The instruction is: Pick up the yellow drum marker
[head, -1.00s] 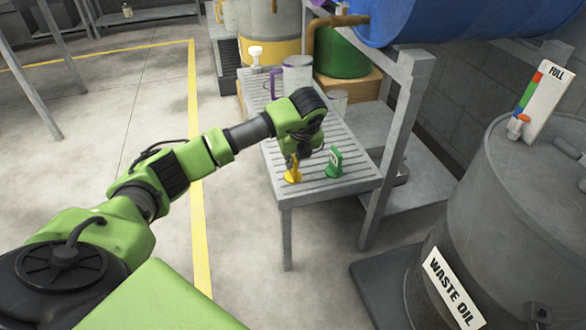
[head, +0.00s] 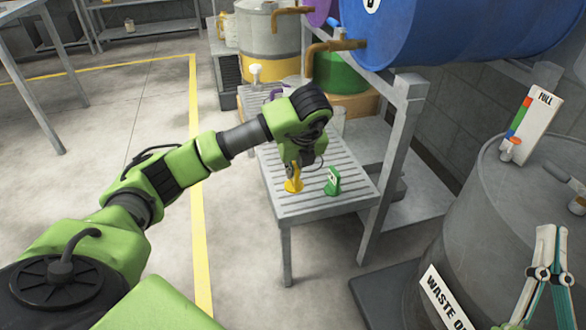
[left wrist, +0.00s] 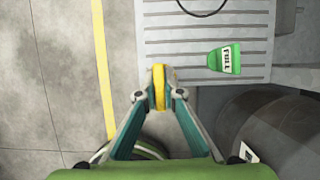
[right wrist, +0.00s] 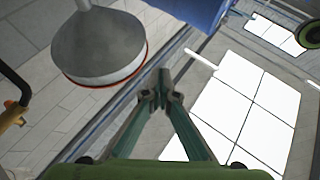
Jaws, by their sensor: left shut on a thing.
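The yellow drum marker (head: 293,182) is at the near end of the slatted bench (head: 318,203). My left gripper (head: 292,166) is over it with its fingers shut around its upper part. In the left wrist view the yellow marker (left wrist: 159,88) shows edge-on between the two fingertips. The marker looks upright; whether its base clears the slats is hard to tell. A green marker (head: 332,182) stands just right of it, apart from the gripper, and its FULL label (left wrist: 225,59) shows in the left wrist view. My right gripper (head: 548,250) points up at the right, fingertips together and empty.
A grey waste oil drum (head: 500,215) stands at the right, with a FULL gauge card (head: 528,122) on top. A blue barrel (head: 450,40) lies on a rack (head: 400,130) behind the bench. Open floor lies left of the bench.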

